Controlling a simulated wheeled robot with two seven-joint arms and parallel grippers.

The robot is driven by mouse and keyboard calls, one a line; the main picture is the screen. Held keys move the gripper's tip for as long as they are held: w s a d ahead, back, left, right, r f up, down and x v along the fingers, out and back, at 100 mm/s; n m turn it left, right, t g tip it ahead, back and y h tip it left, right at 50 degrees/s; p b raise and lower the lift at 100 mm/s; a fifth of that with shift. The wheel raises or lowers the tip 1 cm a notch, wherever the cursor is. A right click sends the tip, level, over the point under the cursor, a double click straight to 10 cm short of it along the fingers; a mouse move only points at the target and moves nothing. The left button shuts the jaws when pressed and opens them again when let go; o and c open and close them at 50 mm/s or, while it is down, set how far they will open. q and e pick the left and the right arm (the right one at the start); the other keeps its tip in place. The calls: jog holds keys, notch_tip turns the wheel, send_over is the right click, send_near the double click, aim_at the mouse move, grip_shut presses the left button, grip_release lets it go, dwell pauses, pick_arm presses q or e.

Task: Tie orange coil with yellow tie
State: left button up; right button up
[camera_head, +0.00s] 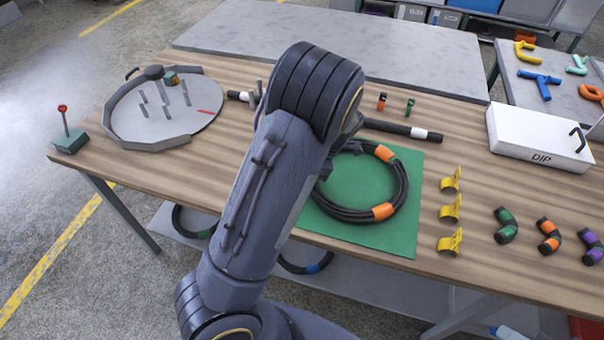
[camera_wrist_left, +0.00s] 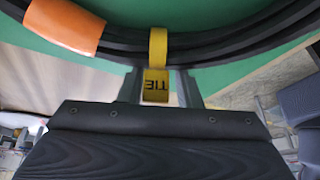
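The orange coil, a black hose ring with orange bands (camera_head: 402,188), lies on a green mat (camera_head: 403,241); my left arm hides its left part. In the left wrist view the coil (camera_wrist_left: 225,45) curves across the top, with an orange band (camera_wrist_left: 65,25) at left. A yellow tie (camera_wrist_left: 157,50) crosses the hose there, its tag marked TIE between my left gripper's fingers (camera_wrist_left: 157,88), which appear to touch the tag's sides. Whether the strap goes fully around the hose is hidden. My left gripper is hidden in the head view. My right gripper is not in view.
Three yellow ties (camera_head: 451,212) stand right of the mat. Beyond are short banded hose pieces (camera_head: 549,236) and a white DIP box (camera_head: 535,140). A round grey tray with pegs (camera_head: 160,115) and a red-knobbed lever (camera_head: 68,135) are at left. Other coils hang below the table.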

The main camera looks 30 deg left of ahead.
pick_arm(q)
jog(key=shift+o, duration=0.2)
jog(key=shift+w+d, duration=0.1)
jog(key=shift+w, duration=0.3)
jog(key=shift+r, duration=0.25)
jog(key=v, duration=0.7)
jog(key=shift+d+r, duration=0.1)
jog(key=shift+d, duration=0.05)
jog(key=shift+s+r+m+h, duration=0.15)
jog(key=shift+s+m+h, duration=0.15)
jog(key=shift+s, duration=0.1)
jog(key=s+d+r+m+t+h, duration=0.2)
jog(key=s+r+m+t+h, duration=0.1)
jog(key=s+m, duration=0.8)
jog(key=s+d+r+m+t+h, duration=0.3)
jog(key=s+r+m+t, duration=0.2)
jog(key=s+m, duration=0.7)
jog(key=shift+r+t+h, duration=0.3)
jog(key=shift+h, duration=0.1)
